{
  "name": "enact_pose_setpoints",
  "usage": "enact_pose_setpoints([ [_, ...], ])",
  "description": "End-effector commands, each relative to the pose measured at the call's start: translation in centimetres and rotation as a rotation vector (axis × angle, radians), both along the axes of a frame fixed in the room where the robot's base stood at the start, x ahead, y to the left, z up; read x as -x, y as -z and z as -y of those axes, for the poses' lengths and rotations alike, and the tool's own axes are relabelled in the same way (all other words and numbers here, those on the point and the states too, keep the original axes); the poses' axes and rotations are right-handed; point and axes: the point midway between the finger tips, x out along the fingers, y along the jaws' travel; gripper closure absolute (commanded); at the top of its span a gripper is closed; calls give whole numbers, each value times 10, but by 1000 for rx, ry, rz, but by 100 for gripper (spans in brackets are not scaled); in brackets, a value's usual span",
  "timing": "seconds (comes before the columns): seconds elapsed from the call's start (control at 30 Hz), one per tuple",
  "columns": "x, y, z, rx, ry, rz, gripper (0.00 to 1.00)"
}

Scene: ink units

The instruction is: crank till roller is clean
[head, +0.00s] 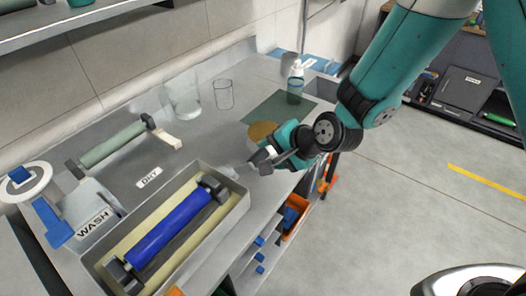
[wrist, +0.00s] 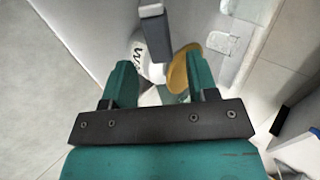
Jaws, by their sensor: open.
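A blue roller (head: 172,228) lies in a grey tray (head: 236,216) with a pale yellow inside, at the front of the bench. Its black end pieces rest near the tray's ends. Blue colour covers the visible length of the roller. I cannot clearly make out a crank; a white disc with a blue knob (head: 24,178) stands at the far left, beside the WASH block (head: 92,222). My gripper (head: 258,162) is open, at the right of the tray's far end. In the wrist view its teal fingers (wrist: 160,88) are apart, with a grey bar (wrist: 156,32) beyond them.
A green-grey roller (head: 112,145) lies behind the WASH block, near a DRY label (head: 149,177). A gold disc (head: 262,131) is just behind my gripper. Glass vessels (head: 184,97) and a bottle (head: 296,84) stand further back. The floor at right is largely clear.

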Motion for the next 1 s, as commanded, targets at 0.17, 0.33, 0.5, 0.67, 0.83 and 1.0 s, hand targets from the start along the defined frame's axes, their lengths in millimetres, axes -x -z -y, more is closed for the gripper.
enact_pose_setpoints([
  [0.17, -12, 19, -16, 0, -1, -2, 47],
  [0.33, -18, 29, -23, 0, -1, -1, 47],
  [0.5, -19, 30, -24, 0, 0, 0, 47],
  [0.67, -18, 30, -24, 0, 0, 0, 54],
  [0.83, -18, 30, -24, 0, -1, -1, 93],
  [1.0, -19, 30, -24, 1, 0, -1, 100],
])
